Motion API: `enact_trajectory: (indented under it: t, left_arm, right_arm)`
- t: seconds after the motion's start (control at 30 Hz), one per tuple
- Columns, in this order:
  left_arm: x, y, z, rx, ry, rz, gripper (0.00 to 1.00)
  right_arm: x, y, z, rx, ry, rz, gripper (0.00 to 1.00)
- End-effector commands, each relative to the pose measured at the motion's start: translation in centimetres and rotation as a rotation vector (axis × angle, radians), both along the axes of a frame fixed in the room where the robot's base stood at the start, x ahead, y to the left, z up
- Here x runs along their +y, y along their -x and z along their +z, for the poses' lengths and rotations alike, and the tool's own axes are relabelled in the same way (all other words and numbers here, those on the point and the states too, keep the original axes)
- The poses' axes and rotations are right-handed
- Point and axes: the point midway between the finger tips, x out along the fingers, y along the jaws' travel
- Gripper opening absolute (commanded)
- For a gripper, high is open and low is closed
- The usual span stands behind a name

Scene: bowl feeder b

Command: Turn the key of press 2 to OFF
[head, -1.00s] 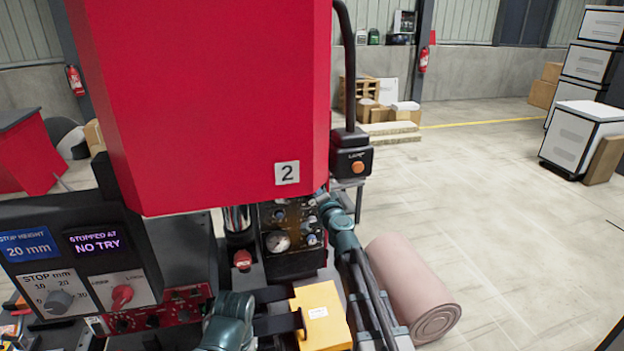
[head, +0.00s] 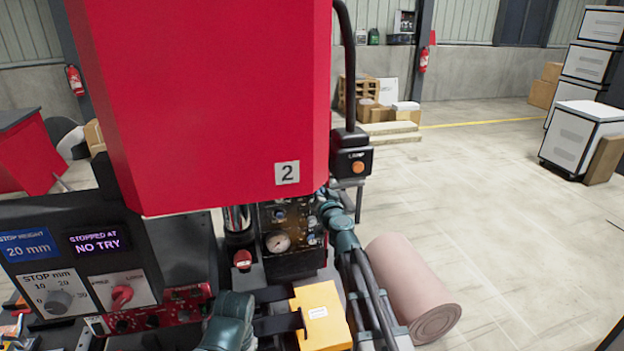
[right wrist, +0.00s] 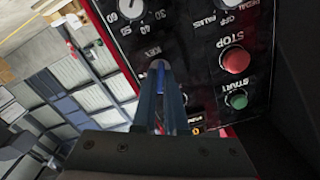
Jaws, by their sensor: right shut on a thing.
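Press 2 is the big red machine (head: 215,100) with a white "2" plate. Its dark control panel (head: 290,240) is low on its right side, partly behind my right arm. In the right wrist view the panel (right wrist: 200,60) shows a KEY label, a red STOP button and a green START button. My right gripper (right wrist: 163,75) is shut on the key just by the KEY label. The fingers hide most of the key, so its pointing cannot be read. My left gripper (head: 297,308) is low in the head view, fingers apart, beside a yellow box.
The yellow box (head: 322,315) is at the bottom centre. A grey unit with a red selector (head: 122,296) and a "NO TRY" display (head: 97,244) stands at the left. A pink roll (head: 412,290) lies right of my right arm. Open floor stretches right.

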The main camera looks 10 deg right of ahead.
Motion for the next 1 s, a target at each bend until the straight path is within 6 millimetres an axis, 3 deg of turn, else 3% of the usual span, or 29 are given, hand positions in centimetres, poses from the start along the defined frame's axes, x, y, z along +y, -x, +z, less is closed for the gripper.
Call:
enact_trajectory:
  t: [0.2, 0.57, 0.8, 1.0]
  left_arm:
    - [0.0, 0.0, -0.01, 0.0, 0.0, 0.0, 0.5]
    - [0.0, 0.0, -0.01, 0.0, 0.0, 0.0, 0.5]
    - [0.0, 0.0, -0.01, 0.0, 0.0, 0.0, 0.5]
    - [0.0, 0.0, 0.0, 0.0, 0.0, 0.0, 0.5]
  right_arm:
    - [-0.04, 0.0, -0.01, -0.006, 0.199, -0.001, 0.0]
    - [-0.05, -0.01, -0.01, -0.008, 0.235, -0.001, 0.0]
    - [-0.06, -0.02, -0.01, -0.016, 0.477, -0.001, 0.0]
    - [-0.07, -0.01, 0.0, -0.019, 0.556, -0.001, 0.0]
